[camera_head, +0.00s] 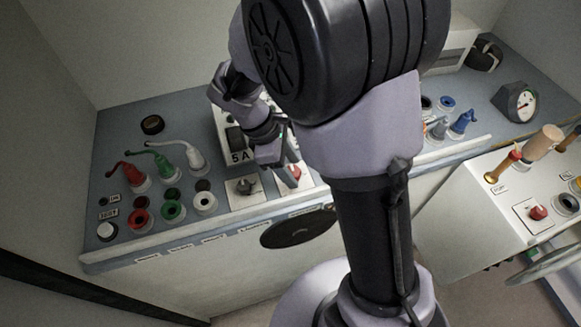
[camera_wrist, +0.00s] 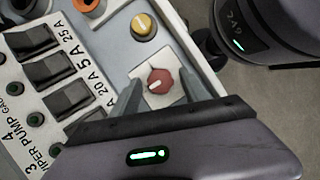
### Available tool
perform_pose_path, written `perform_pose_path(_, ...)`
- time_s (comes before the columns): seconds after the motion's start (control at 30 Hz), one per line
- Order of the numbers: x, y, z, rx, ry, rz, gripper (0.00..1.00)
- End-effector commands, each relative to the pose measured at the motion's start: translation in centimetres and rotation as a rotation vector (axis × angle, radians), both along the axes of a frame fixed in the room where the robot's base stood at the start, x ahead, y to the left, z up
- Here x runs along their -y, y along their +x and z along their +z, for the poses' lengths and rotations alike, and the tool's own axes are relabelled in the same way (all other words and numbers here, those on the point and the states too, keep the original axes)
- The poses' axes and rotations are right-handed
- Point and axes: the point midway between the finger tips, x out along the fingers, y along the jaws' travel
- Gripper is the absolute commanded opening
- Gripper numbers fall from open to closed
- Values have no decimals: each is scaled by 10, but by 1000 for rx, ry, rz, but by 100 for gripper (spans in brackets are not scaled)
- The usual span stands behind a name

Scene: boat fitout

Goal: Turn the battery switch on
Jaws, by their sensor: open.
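A red rotary knob on a white square plate, likely the battery switch (camera_wrist: 159,80), sits in the middle of the wrist view with a pale pointer mark on it. It also shows in the head view (camera_head: 296,173), partly hidden by my arm, at the front edge of the grey-blue console. My gripper (camera_wrist: 159,86) is open, with one finger to each side of the knob in the picture. I cannot tell whether the fingers touch it. In the head view my gripper (camera_head: 281,158) is over the knob, its tips partly hidden.
Red, green and white levers (camera_head: 130,173) stand on the console's left. Another red knob (camera_head: 538,212) is on the right console.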

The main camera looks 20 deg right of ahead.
Motion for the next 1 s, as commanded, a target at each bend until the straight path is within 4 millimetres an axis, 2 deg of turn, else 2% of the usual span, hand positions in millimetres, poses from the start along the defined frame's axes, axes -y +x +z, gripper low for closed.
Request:
perform_pose_path(0.2, 0, 0, 0, 0, 0, -1, 53)
perform_pose_path(0.4, 0, 0, 0, 0, 0, -1, 14)
perform_pose_path(0.47, 0, 0, 0, 0, 0, -1, 2)
perform_pose_path(0.5, 0, 0, 0, 0, 0, -1, 0)
perform_pose_path(0.77, 0, 0, 1, 0, 0, -27, 0)
perform_pose_path(1.0, 1, 1, 3, -2, 0, -157, 0)
